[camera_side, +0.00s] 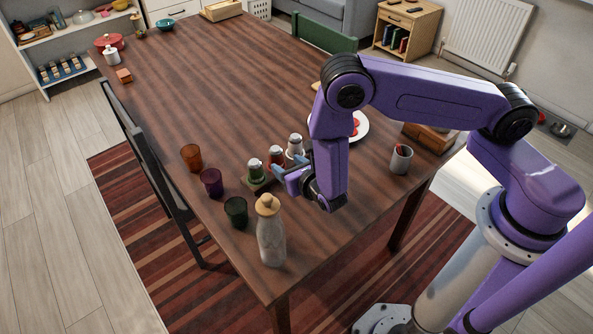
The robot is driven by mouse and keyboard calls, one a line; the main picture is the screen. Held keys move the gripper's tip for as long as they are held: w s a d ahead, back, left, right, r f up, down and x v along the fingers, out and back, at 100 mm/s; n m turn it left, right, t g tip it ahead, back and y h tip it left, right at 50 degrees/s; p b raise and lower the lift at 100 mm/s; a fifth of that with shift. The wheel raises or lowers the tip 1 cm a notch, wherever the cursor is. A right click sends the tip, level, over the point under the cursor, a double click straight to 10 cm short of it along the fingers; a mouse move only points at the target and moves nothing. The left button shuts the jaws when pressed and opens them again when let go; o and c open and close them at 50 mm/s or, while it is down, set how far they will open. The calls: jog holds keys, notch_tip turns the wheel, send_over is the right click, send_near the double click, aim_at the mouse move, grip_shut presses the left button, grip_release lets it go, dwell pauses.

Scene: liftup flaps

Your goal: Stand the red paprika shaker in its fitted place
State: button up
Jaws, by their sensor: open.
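The red paprika shaker (277,156) stands upright with a pale metal cap, between a green shaker (255,170) and a white shaker (295,145). A small dark wooden holder (260,187) shows under the green shaker; the rest of it is hidden behind my gripper. My gripper (280,173) is low over the table, at the near side of the red shaker, with its fingers open. The lower part of the red shaker is hidden by the fingers, so I cannot tell whether its base is in the holder or whether the fingers touch it.
Orange (191,157), purple (211,182) and green (236,211) tumblers stand left of the shakers. A corked bottle (271,238) stands at the near edge. A grey cup (400,160) and a white plate (362,125) are at the right. The table's middle (215,85) is clear.

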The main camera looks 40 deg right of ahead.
jog(key=shift+v, duration=2.25)
jog(key=s+d+r+m+g+h, duration=0.2)
jog(key=s+d+r+m+h, duration=0.1)
jog(key=d+r+m, duration=0.3)
jog(key=s+d+r+m+g+h, duration=0.3)
jog(key=r+m, duration=0.3)
jog(key=r, duration=0.2)
jog(key=s+d+r+m+g+y, duration=0.1)
jog(key=s+r+m+g+y, duration=0.3)
jog(key=s, duration=0.6)
jog(key=s+d+r+m+g+y, duration=0.1)
jog(key=s+r+m+g+y, duration=0.3)
jog(key=s, duration=0.6)
jog(key=shift+s+m, duration=0.4)
jog(key=shift+m, duration=0.4)
